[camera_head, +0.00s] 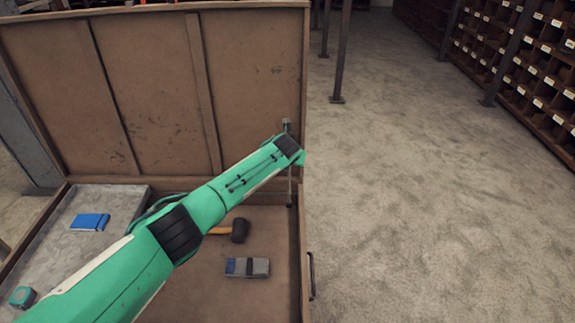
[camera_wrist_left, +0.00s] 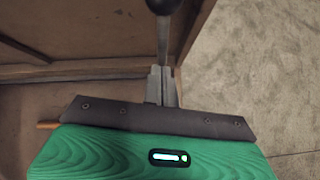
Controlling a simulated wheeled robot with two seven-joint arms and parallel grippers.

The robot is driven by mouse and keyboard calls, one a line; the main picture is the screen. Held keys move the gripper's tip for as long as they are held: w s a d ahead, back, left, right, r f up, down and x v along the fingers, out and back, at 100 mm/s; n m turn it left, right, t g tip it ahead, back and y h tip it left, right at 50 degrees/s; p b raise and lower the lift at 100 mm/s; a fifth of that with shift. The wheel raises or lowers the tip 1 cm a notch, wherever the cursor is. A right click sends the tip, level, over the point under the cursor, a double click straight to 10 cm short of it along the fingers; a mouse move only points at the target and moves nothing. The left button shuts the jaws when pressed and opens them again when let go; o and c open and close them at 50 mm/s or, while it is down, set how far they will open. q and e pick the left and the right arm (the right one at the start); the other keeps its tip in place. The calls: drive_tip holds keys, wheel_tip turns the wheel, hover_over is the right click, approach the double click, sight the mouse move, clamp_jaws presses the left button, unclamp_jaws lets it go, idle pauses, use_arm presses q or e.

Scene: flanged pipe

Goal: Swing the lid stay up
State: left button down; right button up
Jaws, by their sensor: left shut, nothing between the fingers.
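The lid stay (camera_head: 290,187) is a thin metal bar at the right side of a wooden chest, near the raised lid (camera_head: 160,90). It stands close to upright, and my left arm covers its middle. In the left wrist view the stay (camera_wrist_left: 163,42) shows as a grey bar with a black knob at the top of the picture. My left gripper (camera_wrist_left: 161,75) is shut and empty, with its fingertips at the near end of the visible bar. I cannot tell whether they touch it. My right gripper is in neither view.
The chest holds a black-headed mallet (camera_head: 239,230), a grey and blue block (camera_head: 247,267), a tray (camera_head: 120,208) with a blue pack (camera_head: 90,222), and a green tape measure (camera_head: 22,297). Shelves (camera_head: 525,70) stand at the far right.

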use_arm(q)
drive_tip(key=shift+w+a+r, duration=0.25)
drive_tip(key=shift+w+r, duration=0.15)
drive_tip(key=shift+r, duration=0.15)
drive_tip(key=shift+s+r, duration=0.15)
drive_tip(key=shift+r, duration=0.2)
drive_tip(key=s+f+v, duration=0.1)
drive_tip(key=v, duration=1.1)
drive_tip(key=shift+s+d+r+b, duration=0.2)
drive_tip(key=shift+s+b, duration=0.15)
